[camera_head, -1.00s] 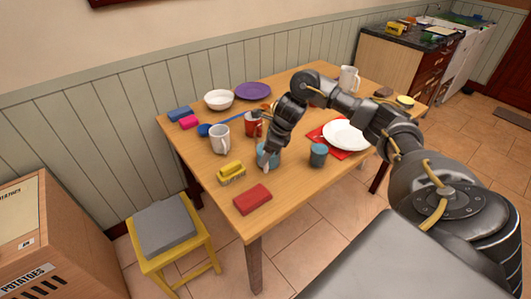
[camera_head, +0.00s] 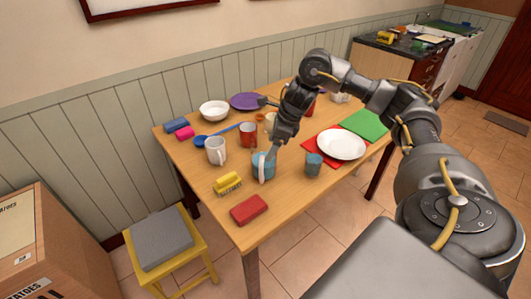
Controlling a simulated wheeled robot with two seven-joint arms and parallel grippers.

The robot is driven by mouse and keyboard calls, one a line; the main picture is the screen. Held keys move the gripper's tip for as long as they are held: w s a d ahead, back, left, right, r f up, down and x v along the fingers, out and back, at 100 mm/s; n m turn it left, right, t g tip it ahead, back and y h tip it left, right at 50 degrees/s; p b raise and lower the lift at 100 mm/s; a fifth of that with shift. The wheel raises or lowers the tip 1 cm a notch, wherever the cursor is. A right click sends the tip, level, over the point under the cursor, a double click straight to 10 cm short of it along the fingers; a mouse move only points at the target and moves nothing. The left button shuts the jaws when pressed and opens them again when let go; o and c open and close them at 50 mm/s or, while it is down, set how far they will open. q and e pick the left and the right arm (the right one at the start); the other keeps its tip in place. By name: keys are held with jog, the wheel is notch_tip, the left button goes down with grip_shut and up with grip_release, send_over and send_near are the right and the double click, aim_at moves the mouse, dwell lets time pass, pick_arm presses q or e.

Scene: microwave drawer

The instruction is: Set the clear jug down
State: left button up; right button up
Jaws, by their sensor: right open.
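The clear jug (camera_head: 257,163), bluish and see-through, stands upright on the wooden table (camera_head: 205,180) near its front edge. I cannot tell whether a finger touches the jug. My left gripper is not in view.
A blue-grey cup (camera_head: 313,164) and white plate (camera_head: 341,144) are to the right.

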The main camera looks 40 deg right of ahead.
jog(key=shift+v, duration=1.25)
